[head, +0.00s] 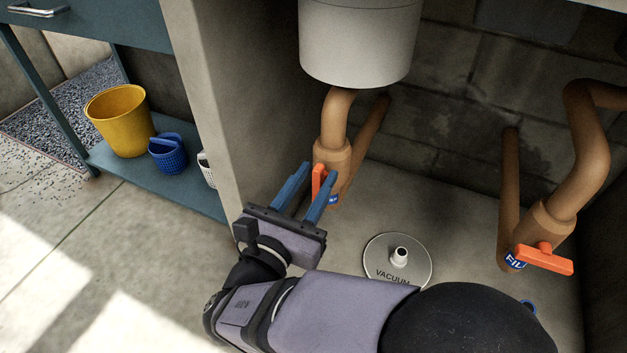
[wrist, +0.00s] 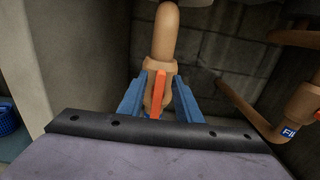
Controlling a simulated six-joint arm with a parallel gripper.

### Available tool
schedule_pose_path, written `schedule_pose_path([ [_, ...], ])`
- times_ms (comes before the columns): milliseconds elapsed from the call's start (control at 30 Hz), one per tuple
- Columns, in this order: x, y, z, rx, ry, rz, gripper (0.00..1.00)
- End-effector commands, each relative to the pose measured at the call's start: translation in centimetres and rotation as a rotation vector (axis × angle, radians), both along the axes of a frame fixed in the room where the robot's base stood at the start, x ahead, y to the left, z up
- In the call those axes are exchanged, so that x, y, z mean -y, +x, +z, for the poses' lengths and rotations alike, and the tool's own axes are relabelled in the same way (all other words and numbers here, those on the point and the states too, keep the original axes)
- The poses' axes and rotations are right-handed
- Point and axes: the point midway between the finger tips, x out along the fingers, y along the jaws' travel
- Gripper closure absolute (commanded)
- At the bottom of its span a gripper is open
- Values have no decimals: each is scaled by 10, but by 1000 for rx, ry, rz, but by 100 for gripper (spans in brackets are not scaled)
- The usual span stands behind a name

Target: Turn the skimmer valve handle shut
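The orange handle (head: 318,178) of the left valve sits on a brown pipe under a pale grey canister. A blue label (head: 333,199) beside it is mostly hidden, so I cannot read its name. In the wrist view the handle (wrist: 159,88) stands upright, roughly in line with the pipe. My gripper (head: 320,181) has its two blue fingers apart, one on each side of the handle. The wrist view shows gaps between the handle and both fingers (wrist: 157,96). The handle's lower end is partly hidden by my gripper body.
A second orange handle (head: 543,259), labelled "FIL", lies crosswise on the right pipe (head: 553,215). A round "VACUUM" plate (head: 375,262) with a nozzle lies on the pit floor. The canister (head: 358,45) hangs above; the pit wall (head: 235,110) stands close on the left.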

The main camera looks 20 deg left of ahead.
Motion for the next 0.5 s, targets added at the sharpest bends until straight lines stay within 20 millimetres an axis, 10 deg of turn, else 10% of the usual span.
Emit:
schedule_pose_path([
  [167,0,0,0,0,0,0,100],
  [500,1,0,0,0,18,0,100],
])
